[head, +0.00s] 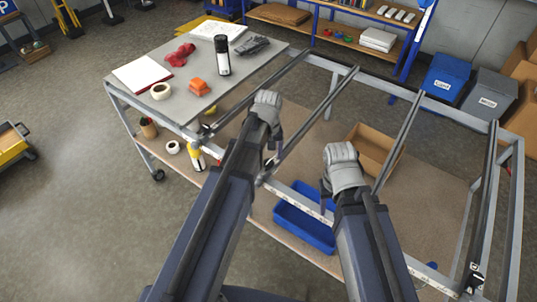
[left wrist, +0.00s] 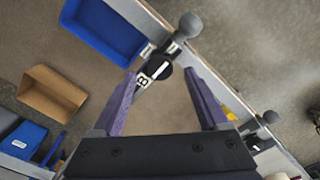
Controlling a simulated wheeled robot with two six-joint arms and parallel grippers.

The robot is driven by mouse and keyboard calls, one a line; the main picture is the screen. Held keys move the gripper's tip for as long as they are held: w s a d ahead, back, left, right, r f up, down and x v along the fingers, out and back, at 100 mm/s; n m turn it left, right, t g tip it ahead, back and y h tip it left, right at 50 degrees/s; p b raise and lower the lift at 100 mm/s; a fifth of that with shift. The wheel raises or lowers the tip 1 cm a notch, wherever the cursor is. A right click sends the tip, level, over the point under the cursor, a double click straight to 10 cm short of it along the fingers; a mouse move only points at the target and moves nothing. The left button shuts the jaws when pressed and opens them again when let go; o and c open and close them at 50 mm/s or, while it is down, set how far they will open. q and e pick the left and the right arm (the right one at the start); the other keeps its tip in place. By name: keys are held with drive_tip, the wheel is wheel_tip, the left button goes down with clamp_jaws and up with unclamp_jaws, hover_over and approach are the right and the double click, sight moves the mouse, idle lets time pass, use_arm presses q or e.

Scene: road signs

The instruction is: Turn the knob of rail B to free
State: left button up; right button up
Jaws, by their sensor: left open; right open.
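The black knob of rail B (left wrist: 161,71) shows in the left wrist view, with a white pointer line slanting up to the right. A white label B (left wrist: 142,81) sits beside it, and the rail ends in a grey ball (left wrist: 190,25). My left gripper (left wrist: 160,78) is open, its purple fingers on either side of the knob; I cannot tell whether they touch it. In the head view my left gripper (head: 268,112) is over the front end of rail B (head: 318,115), largely covering the knob.
Another rail end with a knob (left wrist: 252,128) lies to the right in the left wrist view. Below the frame are a blue bin (head: 300,228) and a cardboard box (head: 368,150). A grey tabletop (head: 215,105) with tape, sprayer and gloves stands left.

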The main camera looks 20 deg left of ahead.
sight(268, 162)
use_arm(q)
wheel_tip(268, 162, up, 5)
drive_tip(key=p, duration=0.4)
drive_tip(key=shift+r, duration=0.15)
use_arm(e)
wheel_tip(268, 162, up, 5)
drive_tip(key=shift+r, duration=0.1)
